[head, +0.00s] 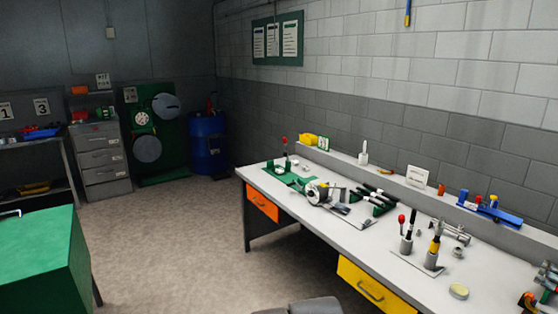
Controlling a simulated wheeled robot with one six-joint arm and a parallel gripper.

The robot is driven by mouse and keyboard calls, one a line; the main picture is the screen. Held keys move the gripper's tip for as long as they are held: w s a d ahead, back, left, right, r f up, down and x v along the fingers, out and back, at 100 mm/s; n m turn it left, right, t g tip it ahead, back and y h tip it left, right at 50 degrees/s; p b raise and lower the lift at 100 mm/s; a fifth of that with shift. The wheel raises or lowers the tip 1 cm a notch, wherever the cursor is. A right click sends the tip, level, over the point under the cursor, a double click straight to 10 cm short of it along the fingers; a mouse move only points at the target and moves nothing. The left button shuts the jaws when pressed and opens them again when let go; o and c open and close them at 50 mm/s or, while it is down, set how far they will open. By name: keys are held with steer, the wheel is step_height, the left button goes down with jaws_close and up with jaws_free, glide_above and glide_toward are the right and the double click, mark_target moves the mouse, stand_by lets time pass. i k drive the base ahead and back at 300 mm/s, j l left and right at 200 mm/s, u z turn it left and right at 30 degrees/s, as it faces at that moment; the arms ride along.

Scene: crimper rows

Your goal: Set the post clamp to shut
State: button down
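I cannot tell for sure which bench fixture is the post clamp. Upright candidates on the white workbench (300,218) are a red-knobbed lever (402,228) and a yellow-and-black handle (436,245) on a plate beside it. A smaller red-knobbed lever (285,150) stands at the far end by a green plate. A metal fixture with orange and green parts (545,290) is cut off at the right edge. Whether any of these is open or shut is too small to tell. My gripper is not in view.
A round metal device (318,192) and black-handled tools (375,202) lie mid-bench. A blue fixture (490,211) sits at the back right. A yellow drawer (374,290) faces the floor. A green block (40,262) stands at left. The floor (185,240) between is clear.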

mark_target(402, 218)
steer(key=i+l+z, duration=0.2)
steer(key=i, duration=0.9)
